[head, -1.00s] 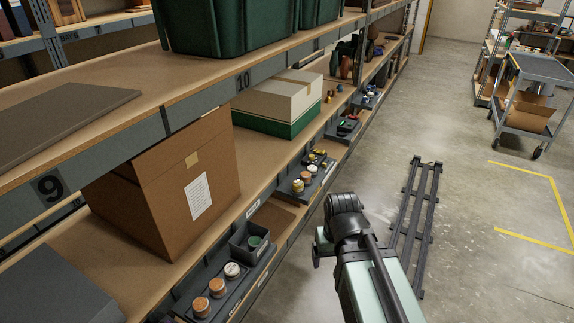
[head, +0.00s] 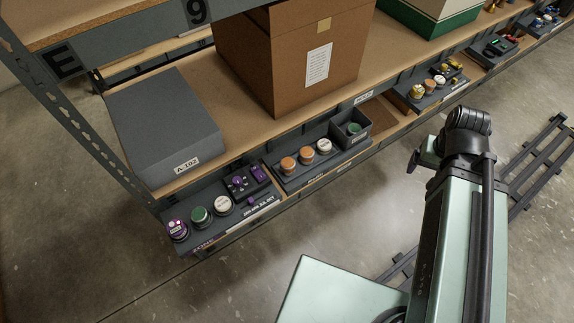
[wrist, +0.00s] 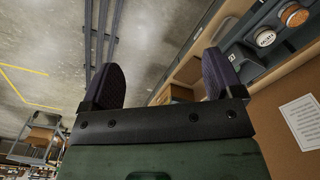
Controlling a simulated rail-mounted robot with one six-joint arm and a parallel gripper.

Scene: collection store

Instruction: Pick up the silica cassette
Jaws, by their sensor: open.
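I cannot tell which item is the silica cassette. Low trays along the shelf front hold round lidded pieces. The left tray (head: 208,232) has a purple (head: 178,229), a green (head: 200,216) and a white (head: 223,205) one, beside a dark block with purple parts (head: 246,182). The middle tray (head: 292,180) has two orange ones (head: 289,164) and a white one (head: 324,147). A green one (head: 354,128) sits in a small grey bin (head: 347,137). My gripper (wrist: 165,80) is open and empty in the wrist view, with floor between its fingers. The head view does not show the fingers.
A large cardboard box (head: 290,65) and a grey box labelled A-102 (head: 165,128) stand on the shelf behind the trays. Another tray (head: 428,98) lies farther right. A dark slatted frame (head: 535,165) lies on the floor. The floor before the left trays is clear.

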